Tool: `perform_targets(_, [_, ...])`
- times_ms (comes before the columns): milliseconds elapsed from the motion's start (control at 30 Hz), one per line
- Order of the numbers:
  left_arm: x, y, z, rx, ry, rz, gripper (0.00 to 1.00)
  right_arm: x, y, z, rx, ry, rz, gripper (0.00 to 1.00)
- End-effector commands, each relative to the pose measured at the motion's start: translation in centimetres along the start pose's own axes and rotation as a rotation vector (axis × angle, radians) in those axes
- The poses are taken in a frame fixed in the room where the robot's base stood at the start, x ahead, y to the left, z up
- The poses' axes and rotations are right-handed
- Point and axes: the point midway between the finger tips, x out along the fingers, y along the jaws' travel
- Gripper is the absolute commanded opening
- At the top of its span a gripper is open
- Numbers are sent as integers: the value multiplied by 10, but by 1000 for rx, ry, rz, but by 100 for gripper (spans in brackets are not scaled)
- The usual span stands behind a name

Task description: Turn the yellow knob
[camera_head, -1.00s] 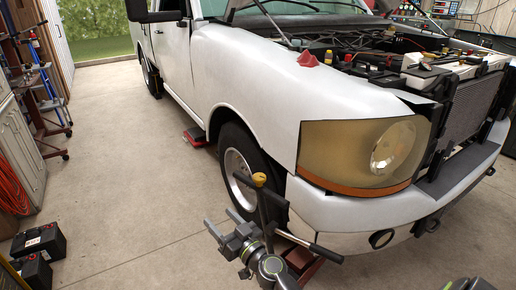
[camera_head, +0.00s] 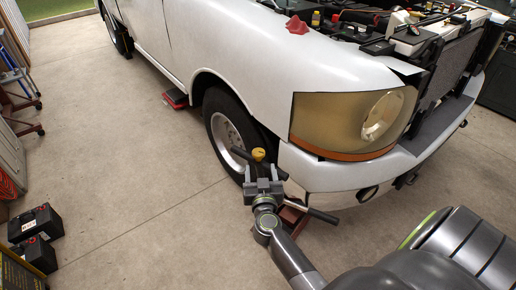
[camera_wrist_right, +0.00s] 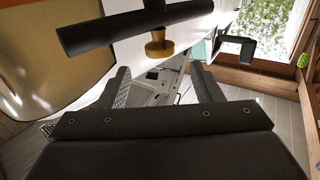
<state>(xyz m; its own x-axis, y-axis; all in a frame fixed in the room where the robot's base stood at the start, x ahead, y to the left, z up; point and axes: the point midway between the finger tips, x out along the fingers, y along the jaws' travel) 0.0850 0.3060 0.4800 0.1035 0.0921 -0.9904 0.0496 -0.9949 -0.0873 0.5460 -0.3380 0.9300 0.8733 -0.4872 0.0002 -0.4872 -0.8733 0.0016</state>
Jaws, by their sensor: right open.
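The yellow knob (camera_head: 258,154) sits on the upper part of a dark handle (camera_head: 243,154) beside the truck's front wheel. In the right wrist view the knob (camera_wrist_right: 159,46) shows above and beyond the space between my fingers, with a dark bar (camera_wrist_right: 125,30) next to it. My right gripper (camera_head: 262,174) is open and empty, with its fingers pointing toward the knob. The knob looks close to the fingertips, but I cannot tell the exact gap. My left gripper is not in view.
The white truck's fender and headlight (camera_head: 350,118) are just right of the handle. A red jack (camera_head: 293,216) with a dark lever (camera_head: 324,216) lies below, near my arm. Black batteries (camera_head: 35,223) stand at the far left.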

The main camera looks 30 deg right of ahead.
Motion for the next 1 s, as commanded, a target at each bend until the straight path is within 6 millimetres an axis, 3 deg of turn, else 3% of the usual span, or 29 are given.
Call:
perform_targets(300, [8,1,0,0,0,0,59,70,0,1,-2,2,-1,59])
perform_targets(500, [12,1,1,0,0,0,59,96,0,1,0,1,-1,59])
perform_targets(933, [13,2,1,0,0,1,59,105,0,0,2,-1,0,59])
perform_targets(1000, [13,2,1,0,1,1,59,105,0,0,2,-1,0,50])
